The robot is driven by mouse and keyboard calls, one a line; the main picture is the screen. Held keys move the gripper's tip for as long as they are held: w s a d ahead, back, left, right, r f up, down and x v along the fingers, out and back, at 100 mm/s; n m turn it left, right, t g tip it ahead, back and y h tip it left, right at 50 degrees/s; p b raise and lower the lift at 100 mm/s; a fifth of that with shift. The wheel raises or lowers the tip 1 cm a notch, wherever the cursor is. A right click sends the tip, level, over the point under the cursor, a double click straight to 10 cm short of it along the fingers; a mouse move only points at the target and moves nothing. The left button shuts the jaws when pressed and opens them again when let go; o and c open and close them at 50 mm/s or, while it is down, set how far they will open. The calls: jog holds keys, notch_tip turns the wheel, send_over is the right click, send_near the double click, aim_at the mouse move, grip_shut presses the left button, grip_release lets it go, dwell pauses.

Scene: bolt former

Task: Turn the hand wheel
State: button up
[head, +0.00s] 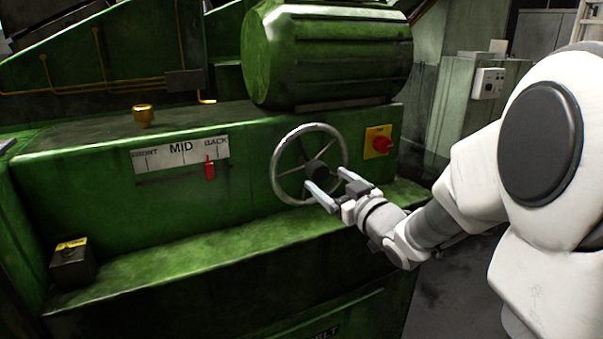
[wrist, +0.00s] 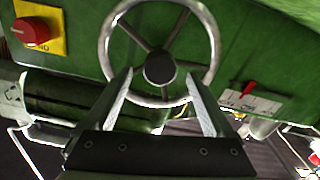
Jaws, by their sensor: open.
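The hand wheel (head: 280,149) is a silver ring with spokes and a dark hub, upright on the front of the green machine. My gripper (head: 323,184) is at the wheel's lower right in the head view, its two fingers apart. In the wrist view the wheel (wrist: 211,40) fills the upper middle, and my gripper's fingers (wrist: 160,88) point toward its lower rim, one on each side of the hub. Nothing is held between them. I cannot tell whether a finger touches the rim.
A red knob on a yellow plate (head: 379,141) sits right of the wheel. A red lever (head: 210,169) on a scale marked MID and BACK is to the left. A green motor housing (head: 330,55) is above, and a green ledge (head: 200,258) runs below. A small dark box (head: 72,265) stands at left.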

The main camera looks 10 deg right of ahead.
aim_at(314, 169)
jog(key=b+x, duration=0.1)
jog(key=x, duration=0.6)
jog(key=shift+w, duration=0.15)
jog(key=shift+c, duration=0.3)
grip_shut()
jog(key=shift+f, duration=0.1)
